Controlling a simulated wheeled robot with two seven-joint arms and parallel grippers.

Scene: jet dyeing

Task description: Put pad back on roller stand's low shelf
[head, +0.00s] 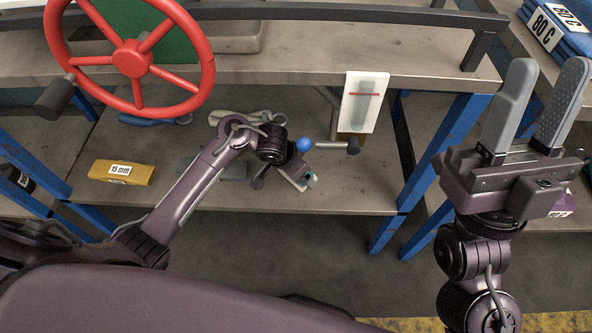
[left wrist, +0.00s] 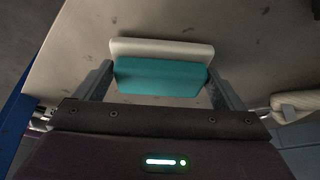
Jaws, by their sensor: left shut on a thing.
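The pad, a teal block with a pale off-white layer (left wrist: 160,78), is between the fingers of my left gripper (left wrist: 158,84) in the left wrist view. In the head view only a small teal bit of the pad (head: 313,179) shows at my left gripper (head: 301,180). The low shelf (head: 350,198) of the blue-legged stand lies under the gripper; its grey top (left wrist: 255,35) also fills much of the left wrist view. I cannot tell whether the pad touches the shelf. My right gripper (head: 543,95) is open and empty at the right, away from the shelf.
On the low shelf are a yellow "15 mm" block (head: 122,173), a grey block (head: 218,169) and a pale item (head: 240,118). A red handwheel (head: 132,58), a blue ball knob (head: 304,144) and a white card (head: 364,103) are near my left arm.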

